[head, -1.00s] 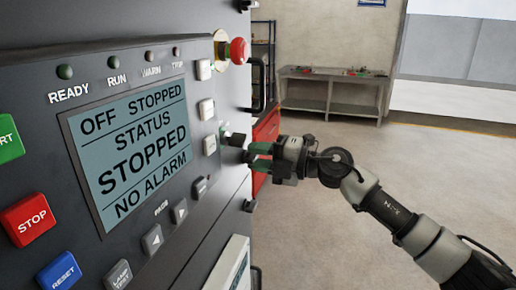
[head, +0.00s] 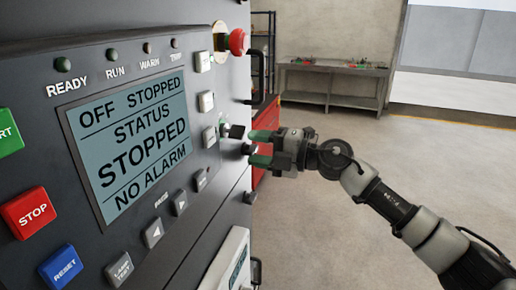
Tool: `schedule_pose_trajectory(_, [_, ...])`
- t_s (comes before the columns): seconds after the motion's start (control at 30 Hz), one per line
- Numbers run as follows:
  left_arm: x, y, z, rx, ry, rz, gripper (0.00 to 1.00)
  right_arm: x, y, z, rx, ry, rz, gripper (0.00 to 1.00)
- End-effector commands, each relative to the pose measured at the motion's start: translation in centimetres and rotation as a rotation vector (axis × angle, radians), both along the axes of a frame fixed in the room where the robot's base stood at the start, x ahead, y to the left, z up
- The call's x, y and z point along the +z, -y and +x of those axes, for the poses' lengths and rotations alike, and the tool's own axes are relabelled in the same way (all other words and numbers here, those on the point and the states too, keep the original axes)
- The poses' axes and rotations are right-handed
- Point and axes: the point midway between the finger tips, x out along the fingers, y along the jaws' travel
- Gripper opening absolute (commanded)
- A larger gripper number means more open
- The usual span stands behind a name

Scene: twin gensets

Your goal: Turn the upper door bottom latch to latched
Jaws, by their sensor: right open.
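The upper door (head: 120,40) is the dark grey panel with the control screen, filling the left of the head view. At its right edge, small dark latch hardware (head: 235,131) sticks out, with a pale base beside it. My right gripper (head: 260,147) has green fingertips and is open at this edge, pointing left. A small dark piece (head: 249,149) shows at the mouth of its jaws; I cannot tell whether the fingers touch it. The latch's exact angle is too small to read. My left gripper is out of view.
A red emergency-stop button (head: 238,42) juts from the panel above the gripper. A black door handle (head: 259,75) stands out at the edge. A red cabinet (head: 267,128) is behind the gripper. Open floor (head: 330,230) lies to the right, with a grey workbench (head: 333,80) farther back.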

Motion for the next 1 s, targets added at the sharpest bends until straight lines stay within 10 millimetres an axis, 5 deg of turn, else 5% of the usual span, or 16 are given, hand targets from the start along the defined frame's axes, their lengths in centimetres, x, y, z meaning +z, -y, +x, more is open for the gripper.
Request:
schedule_pose_trajectory(0.6, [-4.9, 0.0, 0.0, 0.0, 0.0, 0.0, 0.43, -0.3, 9.4, -3.0, -0.002, 0.001, 0.0, 0.52])
schedule_pose_trajectory(1.0, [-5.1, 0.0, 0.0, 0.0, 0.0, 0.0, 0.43, 0.0, 10.2, -3.3, -0.001, -0.001, 0.001, 0.52])
